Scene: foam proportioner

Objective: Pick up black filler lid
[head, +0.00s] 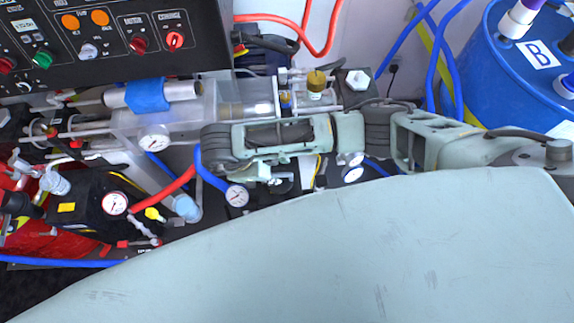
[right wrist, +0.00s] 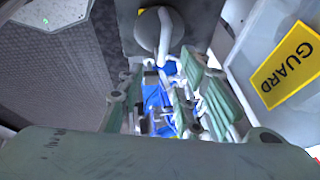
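I cannot make out the black filler lid for certain in either view. In the right wrist view, a dark grey rounded part (right wrist: 153,30) sits on a dark block at the top, beyond the fingers. My right gripper (right wrist: 160,100) shows there with its pale green fingers apart, and blue and white parts of the machine show between them. In the head view, my right arm reaches in from the right over the machine. Its gripper (head: 268,174) is small and partly hidden by my own arm. My left gripper is in neither view.
A black control panel (head: 120,52) stands at the upper left. A blue drum (head: 500,75) marked B is at the upper right. Gauges, pipes and red and blue hoses crowd the machine. A yellow GUARD label (right wrist: 288,65) is on a pale panel at right.

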